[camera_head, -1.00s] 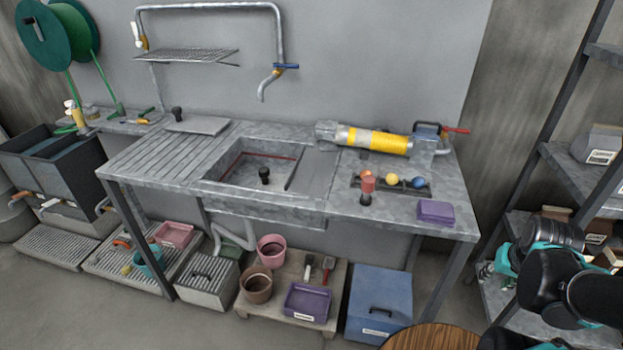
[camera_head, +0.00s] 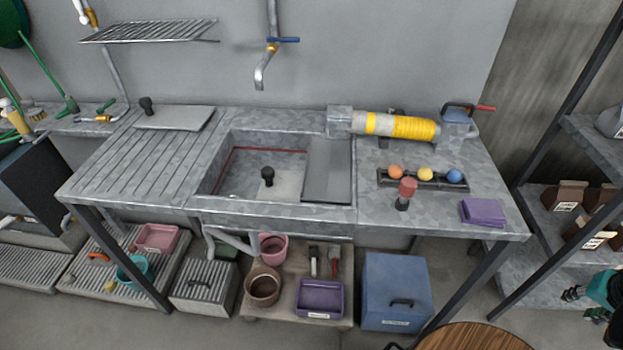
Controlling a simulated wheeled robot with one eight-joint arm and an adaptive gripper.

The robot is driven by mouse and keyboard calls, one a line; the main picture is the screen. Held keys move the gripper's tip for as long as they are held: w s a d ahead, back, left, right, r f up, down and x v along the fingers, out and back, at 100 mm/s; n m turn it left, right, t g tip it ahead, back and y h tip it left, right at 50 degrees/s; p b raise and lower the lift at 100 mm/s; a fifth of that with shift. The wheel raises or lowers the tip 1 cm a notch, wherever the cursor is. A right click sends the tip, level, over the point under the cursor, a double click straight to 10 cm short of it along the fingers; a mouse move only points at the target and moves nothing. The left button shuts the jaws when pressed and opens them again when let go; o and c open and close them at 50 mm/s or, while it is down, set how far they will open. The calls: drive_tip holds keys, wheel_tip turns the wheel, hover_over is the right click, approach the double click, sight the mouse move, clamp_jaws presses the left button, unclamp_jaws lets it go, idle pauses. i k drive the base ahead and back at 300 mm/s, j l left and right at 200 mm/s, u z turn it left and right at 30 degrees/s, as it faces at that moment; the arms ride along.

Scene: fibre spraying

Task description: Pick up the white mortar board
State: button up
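No board is plainly marked as the white mortar board. A pale grey flat board (camera_head: 175,118) lies at the back left of the metal counter, with a black knob at its left end. A lighter patch with a black knob (camera_head: 267,175) shows in the sink; I cannot tell whether it is a separate board. A grey panel (camera_head: 328,170) covers the sink's right part. My gripper (camera_head: 583,303) is at the lower right edge, partly cut off, far from these boards. Its fingertips look apart, with nothing seen between them.
The metal counter (camera_head: 355,218) also carries a yellow-banded cylinder (camera_head: 400,125), a rack of coloured balls (camera_head: 420,182), a red-topped knob (camera_head: 407,188) and a purple pad (camera_head: 482,212). Below stand pots, trays and a blue box (camera_head: 395,285). A round wooden top (camera_head: 475,338) is at the bottom; shelves stand right.

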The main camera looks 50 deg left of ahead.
sight(275, 185)
drive_tip(key=k+j, duration=0.35)
drive_tip(key=j, duration=0.2)
drive_tip(key=k+j+z, duration=0.15)
drive_tip(key=k+j, duration=0.2)
drive_tip(key=j, duration=0.2)
drive_tip(key=k+j, duration=0.35)
drive_tip(key=j, duration=0.2)
drive_tip(key=k+j, duration=0.15)
drive_tip(key=k+j+u, duration=0.1)
drive_tip(key=j, duration=0.3)
drive_tip(key=k+j+u, duration=0.2)
drive_tip(key=j+u, duration=0.2)
drive_tip(key=i+l+z, duration=0.1)
drive_tip(key=l, duration=0.3)
drive_tip(key=j+u, duration=0.1)
drive_tip(key=u, duration=0.25)
drive_tip(key=j+u, duration=0.2)
drive_tip(key=j, duration=0.2)
